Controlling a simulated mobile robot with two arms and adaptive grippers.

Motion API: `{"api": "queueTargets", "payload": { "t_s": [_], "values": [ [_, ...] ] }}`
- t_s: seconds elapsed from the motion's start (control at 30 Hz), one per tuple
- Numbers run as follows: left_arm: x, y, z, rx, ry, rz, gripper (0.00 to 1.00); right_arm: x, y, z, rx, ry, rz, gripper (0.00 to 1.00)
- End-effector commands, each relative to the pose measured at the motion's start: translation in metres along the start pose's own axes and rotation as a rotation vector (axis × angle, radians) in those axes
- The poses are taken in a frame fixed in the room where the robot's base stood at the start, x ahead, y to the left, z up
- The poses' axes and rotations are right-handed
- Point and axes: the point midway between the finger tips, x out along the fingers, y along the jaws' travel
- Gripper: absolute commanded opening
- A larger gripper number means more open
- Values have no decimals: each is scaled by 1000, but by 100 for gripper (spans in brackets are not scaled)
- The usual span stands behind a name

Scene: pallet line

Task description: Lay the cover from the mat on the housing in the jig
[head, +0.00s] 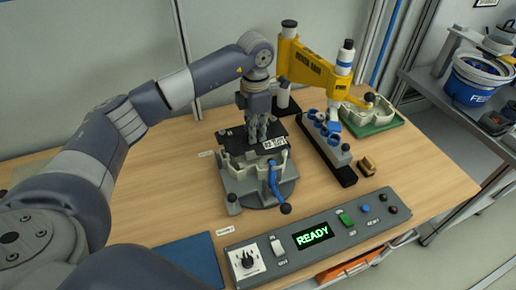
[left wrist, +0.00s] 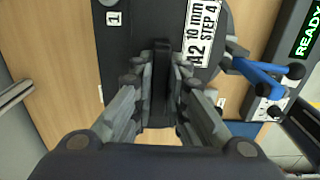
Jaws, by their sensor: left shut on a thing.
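My left gripper (head: 257,138) is shut on the raised rib of the black cover (head: 238,138), above the jig. In the left wrist view the fingers (left wrist: 163,90) close on the rib from both sides, and the cover (left wrist: 125,55) shows white labels. The cream housing (head: 232,166) sits in the grey jig (head: 235,187), just under the cover. I cannot tell whether cover and housing touch. The jig's blue lever (head: 273,180) stands at its front right and also shows in the left wrist view (left wrist: 258,76). The blue mat (head: 185,262) looks bare where visible. My right gripper is out of view.
A control panel (head: 330,237) reading READY lies along the front edge. A cream part (head: 367,113) lies in a green tray (head: 380,127) at the back right. Table left of the jig is clear.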

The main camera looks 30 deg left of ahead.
Motion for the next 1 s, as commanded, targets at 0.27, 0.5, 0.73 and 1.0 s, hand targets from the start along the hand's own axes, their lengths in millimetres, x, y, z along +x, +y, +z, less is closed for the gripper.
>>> {"api": "queueTargets", "payload": {
  "t_s": [0.27, 0.5, 0.73, 1.0],
  "values": [
    [31, 0, 0, 1, 0, 0, 0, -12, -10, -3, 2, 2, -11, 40],
    [61, -1, 0, 1, 2, -2, 0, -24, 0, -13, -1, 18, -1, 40],
    [66, 0, 1, 2, -2, 1, 0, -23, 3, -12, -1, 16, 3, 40],
    [69, 0, 1, 2, -1, 0, 33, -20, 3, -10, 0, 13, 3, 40]
  ]
}}
